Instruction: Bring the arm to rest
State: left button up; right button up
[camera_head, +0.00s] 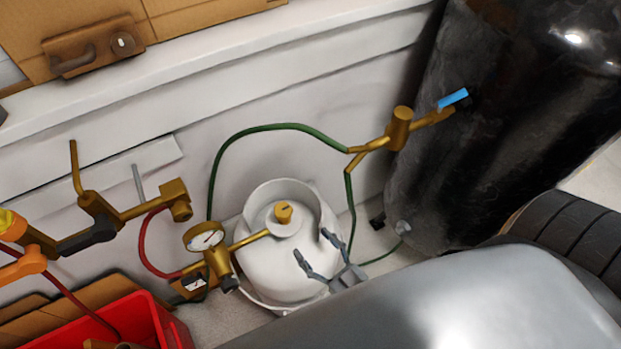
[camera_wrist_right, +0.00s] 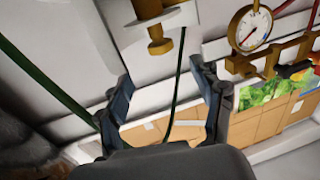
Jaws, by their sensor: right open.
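My right gripper (camera_head: 314,246) is open and empty in the head view. Its two fingers are spread in front of the right side of a white gas cylinder (camera_head: 262,262). I cannot tell whether they touch it. In the right wrist view the open fingers (camera_wrist_right: 160,72) frame a gap with no object held in it. A thin green hose (camera_wrist_right: 178,100) runs behind that gap. My silver right arm fills the lower right of the head view and hides part of the floor. My left gripper is not in view.
A brass gauge (camera_head: 204,238) is joined to the cylinder's valve. A green hose (camera_head: 262,128) arches to a brass fitting (camera_head: 400,128) on a large black tank (camera_head: 500,130). A red crate (camera_head: 150,315) stands lower left. Cardboard boxes (camera_wrist_right: 165,132) show in the right wrist view.

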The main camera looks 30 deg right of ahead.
jog(key=w+a+r+n+g+y, duration=0.2)
jog(key=a+n+g, duration=0.1)
jog(key=a+g, duration=0.45)
jog(key=s+d+r+m+g+h, duration=0.35)
jog(key=s+d+g+h, duration=0.35)
jog(key=d, duration=0.5)
notch_tip(320, 180, down, 25)
jog(key=s+y, duration=0.1)
jog(key=s, duration=0.2)
jog(key=s+d+f+g, duration=0.2)
jog(key=s+d+f, duration=0.1)
jog(key=s+f, duration=1.3)
jog(key=shift+s+f, duration=0.3)
jog(key=shift+f, duration=0.3)
jog(key=shift+n, duration=0.25)
